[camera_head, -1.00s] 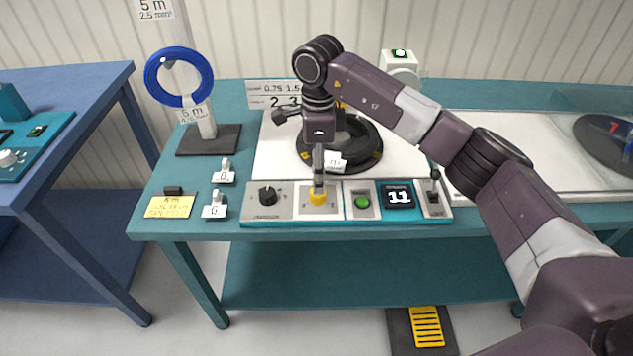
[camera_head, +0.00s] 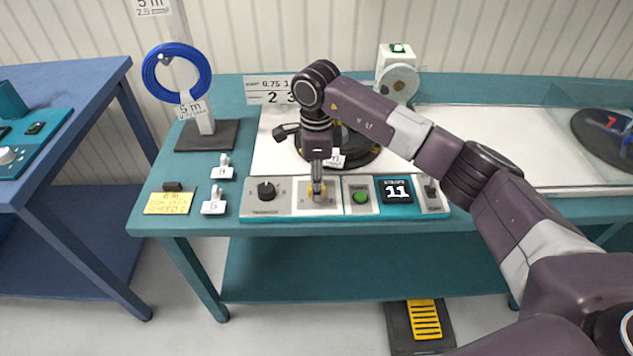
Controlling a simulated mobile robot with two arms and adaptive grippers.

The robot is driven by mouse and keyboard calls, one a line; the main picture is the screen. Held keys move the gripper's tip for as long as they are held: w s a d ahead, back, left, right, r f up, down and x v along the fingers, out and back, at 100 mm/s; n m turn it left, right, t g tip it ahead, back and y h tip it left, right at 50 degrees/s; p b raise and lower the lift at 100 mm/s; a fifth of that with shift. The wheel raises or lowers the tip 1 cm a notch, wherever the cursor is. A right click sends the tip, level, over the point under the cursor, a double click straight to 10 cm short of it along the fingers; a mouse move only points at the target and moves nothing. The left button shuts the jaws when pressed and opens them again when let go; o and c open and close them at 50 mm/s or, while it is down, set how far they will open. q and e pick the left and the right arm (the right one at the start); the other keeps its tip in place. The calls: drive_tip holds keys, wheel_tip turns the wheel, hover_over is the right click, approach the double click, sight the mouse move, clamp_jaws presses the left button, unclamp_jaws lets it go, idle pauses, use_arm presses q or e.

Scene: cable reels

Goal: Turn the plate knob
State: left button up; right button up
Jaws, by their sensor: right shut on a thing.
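A dark round plate (camera_head: 365,157) lies behind the strip, partly hidden by my right arm. My left gripper is not in view.
A blue cable coil (camera_head: 177,73) hangs on a stand at left. A yellow note (camera_head: 170,201) and small white tags (camera_head: 213,206) lie at left front.

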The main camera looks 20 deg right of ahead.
drive_tip(key=shift+c, duration=0.5)
drive_tip(key=shift+m, duration=0.4)
drive_tip(key=shift+m+b, duration=0.3)
drive_tip(key=shift+m, duration=0.7)
drive_tip(key=m, duration=0.3)
drive_tip(key=shift+m+b, duration=0.3)
drive_tip(key=m, duration=0.3)
drive_tip(key=shift+m, duration=0.3)
drive_tip(key=m, duration=0.3)
drive_tip(key=shift+r+m, duration=0.1)
drive_tip(key=shift+m, duration=0.2)
drive_tip(key=m, duration=1)
drive_tip(key=shift+w, duration=0.1)
